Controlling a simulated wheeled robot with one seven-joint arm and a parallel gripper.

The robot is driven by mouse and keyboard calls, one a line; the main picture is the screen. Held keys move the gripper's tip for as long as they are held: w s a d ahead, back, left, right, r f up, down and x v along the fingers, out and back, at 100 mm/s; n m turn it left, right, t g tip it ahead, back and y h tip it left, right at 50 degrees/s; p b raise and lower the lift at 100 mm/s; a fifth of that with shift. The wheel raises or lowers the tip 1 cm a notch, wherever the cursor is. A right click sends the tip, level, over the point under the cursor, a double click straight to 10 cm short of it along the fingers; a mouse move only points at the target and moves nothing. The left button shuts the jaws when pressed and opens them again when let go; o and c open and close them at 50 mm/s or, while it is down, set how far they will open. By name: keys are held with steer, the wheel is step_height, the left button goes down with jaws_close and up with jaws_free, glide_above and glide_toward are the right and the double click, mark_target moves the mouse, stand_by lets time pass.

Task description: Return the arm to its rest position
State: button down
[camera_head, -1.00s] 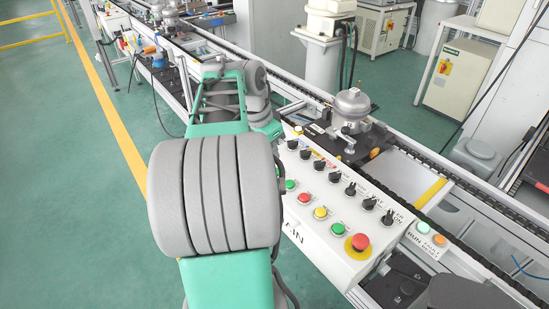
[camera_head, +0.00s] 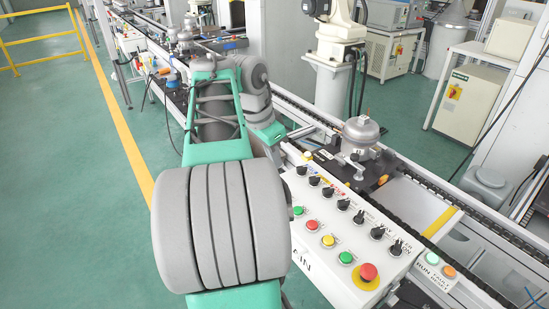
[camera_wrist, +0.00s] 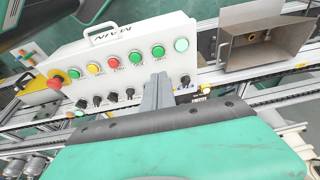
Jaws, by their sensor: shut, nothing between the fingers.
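My arm fills the centre-left of the head view, with grey joint covers and green links; its gripper end is hidden there. In the wrist view my gripper (camera_wrist: 158,92) shows as grey fingers held together, with nothing between them. The fingers overlap the lower right part of the white control panel (camera_wrist: 120,58) in that picture. The panel also shows in the head view (camera_head: 318,262), right of my arm, with rows of black knobs, coloured buttons and a red emergency stop (camera_head: 368,272). Whether the fingers touch the panel cannot be told.
A conveyor line (camera_head: 440,185) runs diagonally behind the panel. A silver compressor (camera_head: 361,134) stands on it. A white robot (camera_head: 335,45) stands beyond. A metal box (camera_wrist: 262,48) is right of the panel in the wrist view. Open green floor (camera_head: 60,200) lies left.

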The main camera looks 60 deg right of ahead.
step_height(320, 180, down, 8)
steer(key=w+a+f+n, duration=0.1)
steer(key=w+a+n, duration=0.15)
steer(key=n, duration=0.55)
steer(key=w+a+f+n+t+y, duration=0.1)
steer(key=w+a+f+n, duration=0.1)
steer(key=a, duration=0.2)
steer(key=w+a+f+n+t, duration=0.1)
steer(key=a+f+n, duration=0.1)
steer(key=a+n, duration=0.15)
steer(key=w+a+n+t, duration=0.1)
steer(key=w+a+n, duration=0.1)
steer(key=a, duration=0.7)
steer(key=w+a+r+n+t+y, duration=0.1)
steer(key=a+n, duration=0.3)
steer(key=a, duration=0.6)
steer(key=w+a+n+t+y, duration=0.1)
steer(key=w+a+n, duration=0.1)
steer(key=a, duration=0.8)
steer(key=shift+w+r+n, duration=0.25)
steer(key=shift+w+n, duration=0.15)
steer(key=shift+n, duration=0.45)
